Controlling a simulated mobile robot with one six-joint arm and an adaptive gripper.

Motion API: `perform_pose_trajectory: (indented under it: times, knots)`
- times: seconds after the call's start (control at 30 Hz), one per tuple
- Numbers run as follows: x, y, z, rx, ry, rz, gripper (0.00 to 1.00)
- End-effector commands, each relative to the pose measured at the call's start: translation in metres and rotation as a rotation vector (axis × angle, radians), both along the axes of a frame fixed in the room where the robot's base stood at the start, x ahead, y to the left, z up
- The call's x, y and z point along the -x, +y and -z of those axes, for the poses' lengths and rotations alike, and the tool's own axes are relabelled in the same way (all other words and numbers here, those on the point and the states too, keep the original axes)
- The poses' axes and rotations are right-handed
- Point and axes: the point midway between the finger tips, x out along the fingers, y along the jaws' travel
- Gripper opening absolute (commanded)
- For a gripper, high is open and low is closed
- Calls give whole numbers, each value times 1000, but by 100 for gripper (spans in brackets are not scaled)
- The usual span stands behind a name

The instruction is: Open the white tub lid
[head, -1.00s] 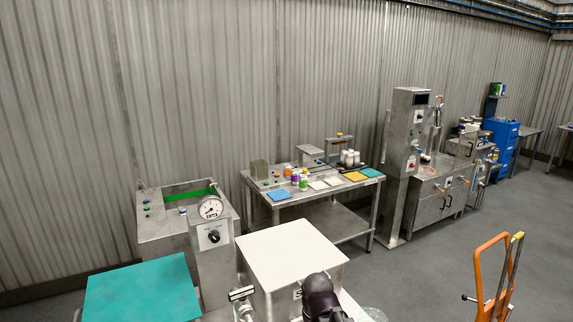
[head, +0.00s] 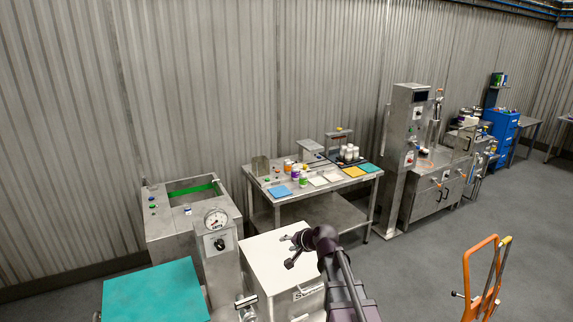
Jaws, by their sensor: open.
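The white tub lid (head: 270,258) lies flat and closed on top of the white tub (head: 297,300), at the lower middle of the head view. My gripper (head: 287,252) is open and empty, over the right part of the lid. My arm comes in from the bottom right and hides part of the tub's right side. I cannot tell whether the fingers touch the lid.
A steel machine with a dial gauge (head: 215,222) stands close left of the tub, with a teal-topped surface (head: 155,292) in front. A steel table (head: 318,190) with bottles and coloured sheets is behind. An orange hand truck (head: 480,275) stands right; grey floor lies between.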

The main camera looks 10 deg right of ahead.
Motion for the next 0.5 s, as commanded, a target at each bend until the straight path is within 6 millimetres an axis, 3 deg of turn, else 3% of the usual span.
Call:
perform_pose_trajectory:
  times: [0.03,0.2,0.4,0.5]
  knots:
    - [-18,-6,-28,-52,-29,45,51]
    - [-61,-26,-88,-242,-126,206,51]
    - [-94,-54,-138,-416,-203,359,51]
    - [-102,-62,-150,-468,-224,405,51]
